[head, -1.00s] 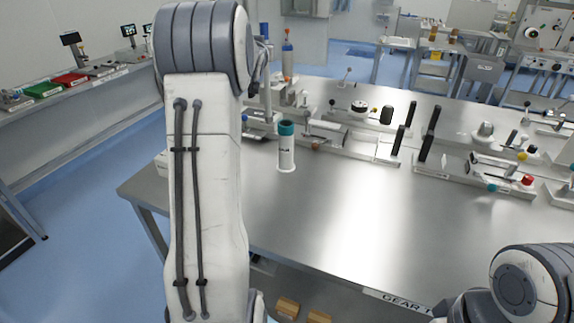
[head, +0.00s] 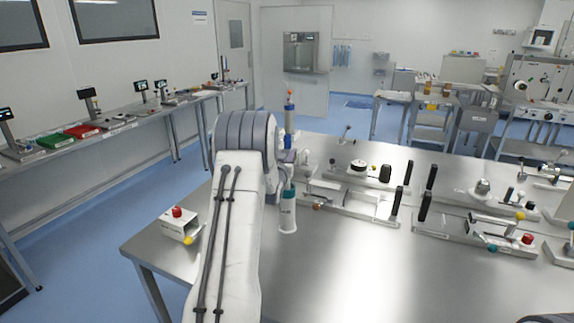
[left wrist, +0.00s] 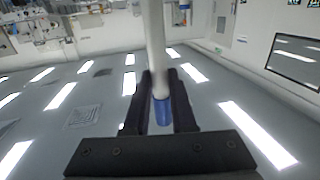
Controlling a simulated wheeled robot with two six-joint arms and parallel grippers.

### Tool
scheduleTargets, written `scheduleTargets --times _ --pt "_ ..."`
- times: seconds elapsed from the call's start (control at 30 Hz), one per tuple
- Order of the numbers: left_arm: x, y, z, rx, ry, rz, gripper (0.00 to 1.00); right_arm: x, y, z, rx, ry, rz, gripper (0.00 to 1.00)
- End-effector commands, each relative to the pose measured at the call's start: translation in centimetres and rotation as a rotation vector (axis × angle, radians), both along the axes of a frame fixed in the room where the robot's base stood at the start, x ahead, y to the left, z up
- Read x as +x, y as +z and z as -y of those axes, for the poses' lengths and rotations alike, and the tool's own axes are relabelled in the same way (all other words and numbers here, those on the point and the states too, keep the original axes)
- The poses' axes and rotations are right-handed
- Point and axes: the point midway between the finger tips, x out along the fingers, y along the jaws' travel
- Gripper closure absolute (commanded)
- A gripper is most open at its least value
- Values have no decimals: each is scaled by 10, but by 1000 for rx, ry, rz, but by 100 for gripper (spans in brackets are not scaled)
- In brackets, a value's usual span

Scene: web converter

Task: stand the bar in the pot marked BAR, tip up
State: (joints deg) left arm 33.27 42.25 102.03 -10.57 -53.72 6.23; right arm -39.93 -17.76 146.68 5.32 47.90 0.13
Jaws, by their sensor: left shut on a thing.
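The bar (left wrist: 155,40) is pale and slim with a blue end (left wrist: 163,112). In the left wrist view my left gripper (left wrist: 160,85) is shut on it close to that blue end, and the rest runs out through the top of the picture. A white pot with a teal rim (head: 288,215) stands on the steel table, just below the gripper in the picture. Its marking is not readable. My right gripper is not in view.
A white box with a red button (head: 178,224) stands on the table's left. Behind and right are fixtures with black upright plates (head: 425,205). The front table (head: 350,270) is clear.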

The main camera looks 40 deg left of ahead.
Motion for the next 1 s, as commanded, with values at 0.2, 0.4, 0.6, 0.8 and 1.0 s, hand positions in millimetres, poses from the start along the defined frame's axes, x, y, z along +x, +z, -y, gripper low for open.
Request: scheduleTargets --times 0.2,0.4,0.6,0.8,1.0 --pt "0 -25 0 -2 1 -1 100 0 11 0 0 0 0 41" --pt "0 -44 0 1 1 3 100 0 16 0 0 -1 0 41" --pt "0 -44 0 2 1 4 100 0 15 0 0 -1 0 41" --pt "0 -49 0 1 0 3 100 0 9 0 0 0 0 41" --pt "0 -53 0 1 0 3 100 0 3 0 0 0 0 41"
